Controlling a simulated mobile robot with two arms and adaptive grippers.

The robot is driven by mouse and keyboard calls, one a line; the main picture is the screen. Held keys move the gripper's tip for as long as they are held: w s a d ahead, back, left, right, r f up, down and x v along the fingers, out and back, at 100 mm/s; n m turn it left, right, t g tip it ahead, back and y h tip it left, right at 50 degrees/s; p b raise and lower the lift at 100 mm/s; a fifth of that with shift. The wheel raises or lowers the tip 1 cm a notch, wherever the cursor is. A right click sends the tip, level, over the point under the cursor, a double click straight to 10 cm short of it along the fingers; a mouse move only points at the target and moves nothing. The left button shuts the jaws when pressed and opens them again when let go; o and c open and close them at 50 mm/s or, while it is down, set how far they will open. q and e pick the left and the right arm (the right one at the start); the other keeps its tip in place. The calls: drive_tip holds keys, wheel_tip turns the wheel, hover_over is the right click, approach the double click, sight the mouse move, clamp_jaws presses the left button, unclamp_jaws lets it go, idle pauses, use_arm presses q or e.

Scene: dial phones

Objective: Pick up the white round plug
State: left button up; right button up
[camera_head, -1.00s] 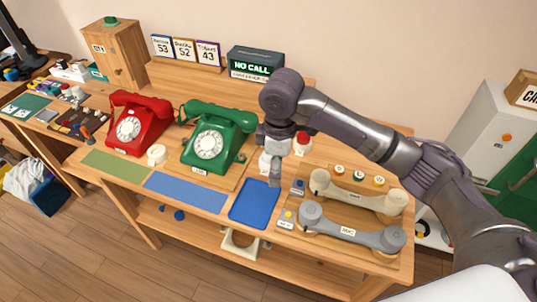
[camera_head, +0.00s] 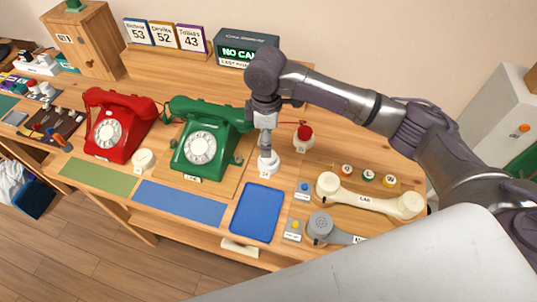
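A white plug (camera_head: 268,166) with a rounded base stands upright on the wooden table, right of the green phone. My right gripper (camera_head: 267,146) points down directly over it, its tip at or just above the plug's top. The fingers overlap in this view, so their opening and any contact are unclear. Another round white piece (camera_head: 143,160) sits between the red phone and the green phone. My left gripper is not in view.
The green phone (camera_head: 201,147) stands close left of my gripper, and a red-topped plug (camera_head: 303,135) stands to its right. A blue tray (camera_head: 257,212) lies in front. Cream (camera_head: 368,198) and grey (camera_head: 320,227) handsets lie at the right.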

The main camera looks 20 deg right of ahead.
sight(271, 162)
wheel_tip(271, 162, down, 2)
drive_tip(key=shift+w+f, duration=0.15)
drive_tip(key=shift+f, duration=0.1)
drive_tip(key=shift+w+f, duration=0.1)
drive_tip(key=shift+f, duration=0.2)
drive_tip(key=f, duration=0.2)
drive_tip(key=f+p, duration=0.1)
drive_tip(key=f, duration=0.1)
drive_tip(key=shift+w+d, duration=0.2)
drive_tip(key=shift+d, duration=0.1)
drive_tip(key=shift+f, duration=0.6)
drive_tip(key=c, duration=1.1)
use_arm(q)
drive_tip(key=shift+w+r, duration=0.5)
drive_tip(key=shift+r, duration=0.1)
